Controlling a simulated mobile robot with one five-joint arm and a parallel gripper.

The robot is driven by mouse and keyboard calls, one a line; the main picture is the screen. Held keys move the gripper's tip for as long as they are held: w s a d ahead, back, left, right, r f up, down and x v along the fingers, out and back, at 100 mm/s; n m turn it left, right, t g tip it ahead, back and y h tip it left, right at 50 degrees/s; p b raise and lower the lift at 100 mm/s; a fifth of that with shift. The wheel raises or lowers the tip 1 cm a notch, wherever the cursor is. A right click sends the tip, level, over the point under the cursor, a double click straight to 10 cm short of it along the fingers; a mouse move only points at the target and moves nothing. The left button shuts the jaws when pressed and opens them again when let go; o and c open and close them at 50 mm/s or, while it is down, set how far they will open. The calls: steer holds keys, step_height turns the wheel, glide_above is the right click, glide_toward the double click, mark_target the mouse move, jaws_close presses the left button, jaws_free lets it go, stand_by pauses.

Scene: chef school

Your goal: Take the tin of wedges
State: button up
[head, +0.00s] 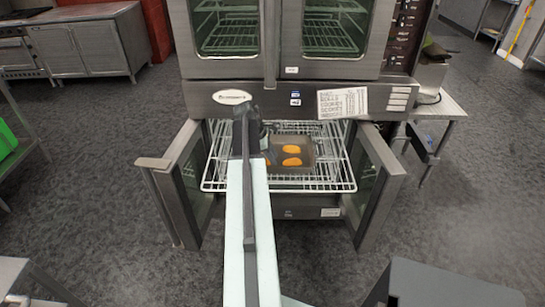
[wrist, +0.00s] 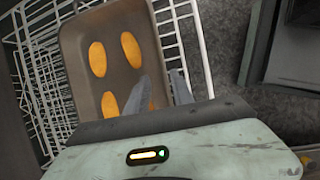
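The tin (head: 307,148) is a shallow brown tray holding orange wedges (head: 291,149), on a white wire rack in the open lower oven. In the wrist view the tin (wrist: 118,45) fills the upper middle, with several wedges (wrist: 98,59) flat inside. My gripper (wrist: 160,76) is open, with its two grey fingers apart. One finger overlaps the tin's inside and the other lies beyond its right rim in the picture. I cannot tell whether either touches. In the head view my arm hides the tin's left part and the fingertips.
The wire rack (head: 335,178) extends out between the open left door (head: 178,180) and right door (head: 375,190) of the oven. The upper oven doors (head: 333,28) are shut. A side table (head: 440,108) stands at right; the grey floor (head: 460,200) is clear there.

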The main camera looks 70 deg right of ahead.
mark_target(279, 167)
steer(key=b+x, duration=0.2)
steer(key=shift+f, duration=0.45)
steer(key=shift+w+r, duration=0.1)
steer(key=b+x, duration=0.4)
steer(key=shift+a+f+b, duration=0.15)
steer(key=shift+f+b, duration=0.25)
steer(key=shift+f, duration=0.3)
steer(key=shift+r, duration=0.2)
jaws_close()
